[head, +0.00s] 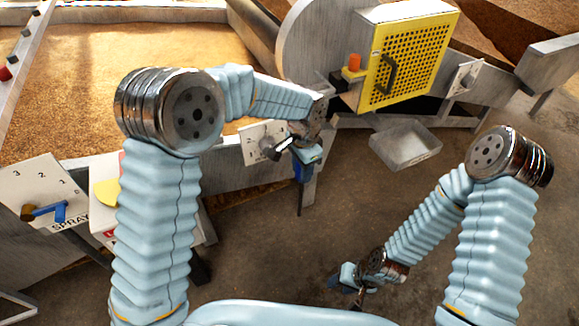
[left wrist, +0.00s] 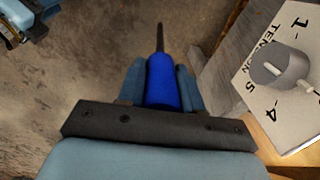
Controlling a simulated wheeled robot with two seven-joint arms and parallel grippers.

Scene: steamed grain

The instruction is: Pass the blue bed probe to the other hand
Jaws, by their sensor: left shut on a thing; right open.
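The blue bed probe (left wrist: 162,82) is a blue handle with a thin dark rod at its far end. My left gripper (left wrist: 161,88) is shut on the blue handle, with a finger on each side of it. In the head view the probe (head: 299,172) hangs from my left gripper (head: 306,155) with its dark rod pointing down. My right gripper (head: 345,287) is open and empty, lower in the head view and apart from the probe. A corner of my right gripper also seems to show at the top left of the left wrist view.
A tension dial panel (left wrist: 290,85) with a grey knob is close to the right of the probe. A grey tray (head: 406,147) and a yellow perforated box (head: 410,58) are at the back right. A spray lever panel (head: 45,193) is at left. Bare floor lies between the grippers.

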